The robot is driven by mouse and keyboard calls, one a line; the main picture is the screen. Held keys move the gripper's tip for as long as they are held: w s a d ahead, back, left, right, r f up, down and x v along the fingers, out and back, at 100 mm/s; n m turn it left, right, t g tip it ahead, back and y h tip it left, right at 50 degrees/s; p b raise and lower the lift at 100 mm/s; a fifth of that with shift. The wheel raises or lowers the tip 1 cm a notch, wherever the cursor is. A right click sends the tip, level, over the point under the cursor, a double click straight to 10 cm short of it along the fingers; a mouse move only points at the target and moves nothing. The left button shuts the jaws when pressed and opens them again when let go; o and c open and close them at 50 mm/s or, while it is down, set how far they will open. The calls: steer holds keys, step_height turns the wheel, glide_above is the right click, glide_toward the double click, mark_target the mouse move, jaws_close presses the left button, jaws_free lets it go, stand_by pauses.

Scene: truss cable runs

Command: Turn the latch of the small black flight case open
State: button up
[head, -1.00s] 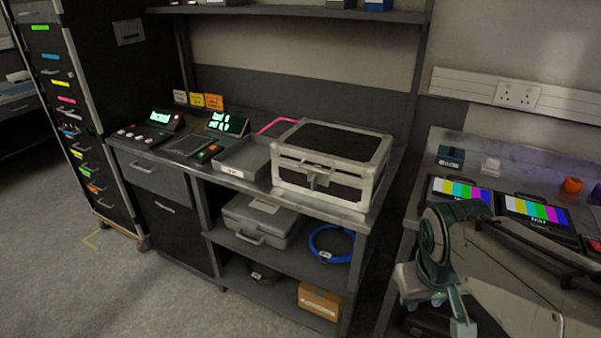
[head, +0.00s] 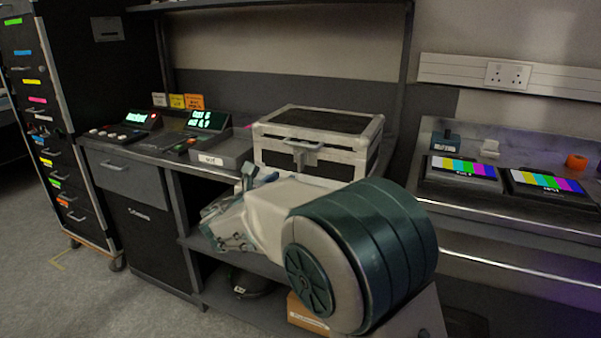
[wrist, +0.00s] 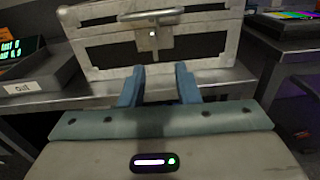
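The small black flight case (head: 318,140) has black panels and pale metal edging. It stands on the bench behind my arm, its lid down. In the wrist view the case front (wrist: 105,50) fills the top, with the latch (wrist: 152,34) at its middle: a plate with a bar lying roughly level across it. The latch also shows in the head view (head: 303,150). My gripper (wrist: 158,72) has its two blue fingers apart with nothing between them. It points at the case front below the latch, apart from it. In the head view my arm hides the case's lower front.
A grey tray (head: 222,156) labelled "out" and lit control panels (head: 207,120) stand left of the case. A second bench with colour-bar screens (head: 463,168) is at right. A shelf (head: 275,6) runs above. A cardboard box (head: 305,312) sits below.

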mark_target(299, 159)
steer(key=shift+n, duration=0.3)
steer(key=p+x, duration=0.1)
steer(key=x, duration=0.8)
steer(key=a+p+x, duration=0.1)
steer(key=x, duration=0.3)
steer(key=shift+w+d+r+p, duration=0.1)
steer(key=shift+w+p, duration=0.2)
steer(key=shift+w, duration=0.2)
jaws_close()
steer(key=shift+s, duration=0.1)
